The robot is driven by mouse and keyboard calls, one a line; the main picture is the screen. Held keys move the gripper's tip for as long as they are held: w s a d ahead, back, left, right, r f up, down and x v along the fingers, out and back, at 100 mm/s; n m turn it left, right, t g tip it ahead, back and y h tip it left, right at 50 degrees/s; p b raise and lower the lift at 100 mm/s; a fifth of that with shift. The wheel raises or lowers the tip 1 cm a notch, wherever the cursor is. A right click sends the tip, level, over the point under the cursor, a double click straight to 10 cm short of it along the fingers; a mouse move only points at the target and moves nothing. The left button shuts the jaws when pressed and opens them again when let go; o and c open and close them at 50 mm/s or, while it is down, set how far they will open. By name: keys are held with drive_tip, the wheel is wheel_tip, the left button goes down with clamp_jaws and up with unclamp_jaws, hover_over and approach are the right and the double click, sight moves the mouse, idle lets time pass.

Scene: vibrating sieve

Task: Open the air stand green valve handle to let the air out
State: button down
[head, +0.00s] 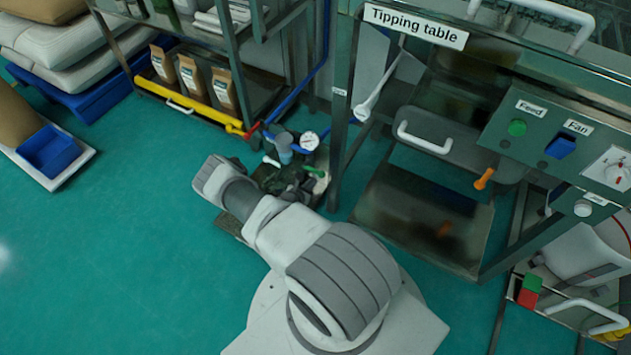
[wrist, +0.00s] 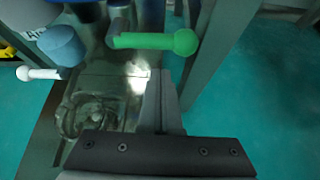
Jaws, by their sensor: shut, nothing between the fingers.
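The green valve handle (wrist: 150,41) is a bar with a round ball end, lying roughly level across the upper middle of the wrist view. It also shows small in the head view (head: 314,171), beside my arm. My gripper (wrist: 160,75) is shut and empty. Its fingertips appear just below the handle in the wrist picture; I cannot tell whether they touch it. The air stand (wrist: 105,80) is a dark metal base under the handle. In the head view my arm hides part of the stand, and my gripper cannot be made out.
A blue cylindrical part (wrist: 62,45) and a white lever (wrist: 38,73) are left of the handle. A gauge (head: 309,140) stands behind it. The tipping table frame (head: 345,110) rises close to the right. A shelf with bags (head: 192,78) is at the back left. Open floor (head: 130,240) lies left.

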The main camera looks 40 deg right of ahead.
drive_tip(key=p+v, duration=0.5)
drive_tip(key=v, duration=0.4)
drive_tip(key=shift+a+f, duration=0.2)
drive_tip(key=shift+a, duration=0.4)
